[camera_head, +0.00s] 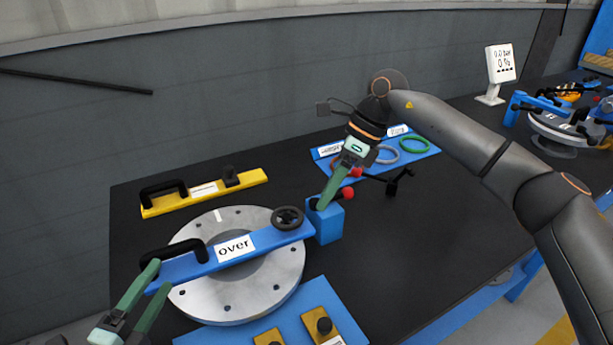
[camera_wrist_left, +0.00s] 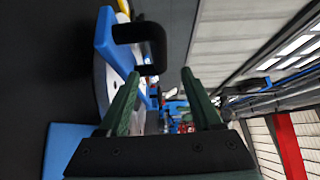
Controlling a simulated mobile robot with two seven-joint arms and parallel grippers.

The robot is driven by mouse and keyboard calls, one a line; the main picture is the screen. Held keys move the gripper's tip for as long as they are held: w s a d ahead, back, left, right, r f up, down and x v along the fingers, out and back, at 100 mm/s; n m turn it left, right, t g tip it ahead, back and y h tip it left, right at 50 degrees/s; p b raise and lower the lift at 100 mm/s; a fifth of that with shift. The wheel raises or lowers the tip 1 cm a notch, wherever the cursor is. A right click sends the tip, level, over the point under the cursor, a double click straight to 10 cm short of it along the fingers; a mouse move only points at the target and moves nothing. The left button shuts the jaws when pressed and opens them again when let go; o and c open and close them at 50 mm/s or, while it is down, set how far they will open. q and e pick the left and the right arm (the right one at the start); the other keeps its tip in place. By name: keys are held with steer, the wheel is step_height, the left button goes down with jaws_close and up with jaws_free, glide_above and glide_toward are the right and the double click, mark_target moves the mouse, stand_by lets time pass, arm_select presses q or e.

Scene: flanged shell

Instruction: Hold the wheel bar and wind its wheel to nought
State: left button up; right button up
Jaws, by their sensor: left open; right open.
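The wheel bar is a blue bar (camera_head: 200,264) marked "over", lying across a round metal flange (camera_head: 275,287). A black handle (camera_head: 175,252) is at its left end and a black handwheel (camera_head: 287,218) at its right end. My left gripper (camera_head: 157,279) is open just in front of the handle end, apart from it as far as I can tell. In the left wrist view the handle (camera_wrist_left: 152,45) stands ahead of the open, empty fingers (camera_wrist_left: 160,76). My right gripper (camera_head: 323,205) is open above a blue block (camera_head: 328,226), right of the wheel; its second finger is hard to make out.
A yellow bar (camera_head: 206,191) with a black handle lies behind the flange. A blue plate (camera_head: 321,290) with yellow pieces lies in front. A blue board with coloured rings (camera_head: 414,145) and a black stand (camera_head: 397,182) are behind right. A white display (camera_head: 500,64) stands far right.

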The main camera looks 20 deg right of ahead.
mark_target(204, 261)
arm_select(q)
steer(key=x, duration=1.2)
steer(key=shift+w+d, duration=0.1)
steer(key=shift+w, duration=0.15)
arm_select(e)
steer(key=a, duration=0.1)
steer(key=w+a+r+t+h, duration=0.1)
steer(key=w+a+r+n+t, duration=0.1)
steer(key=shift+w+a+r+h, duration=0.1)
steer(key=shift+a+r+h, duration=0.1)
steer(key=shift+a+h, duration=0.2)
arm_select(q)
jaws_close()
stand_by(0.9)
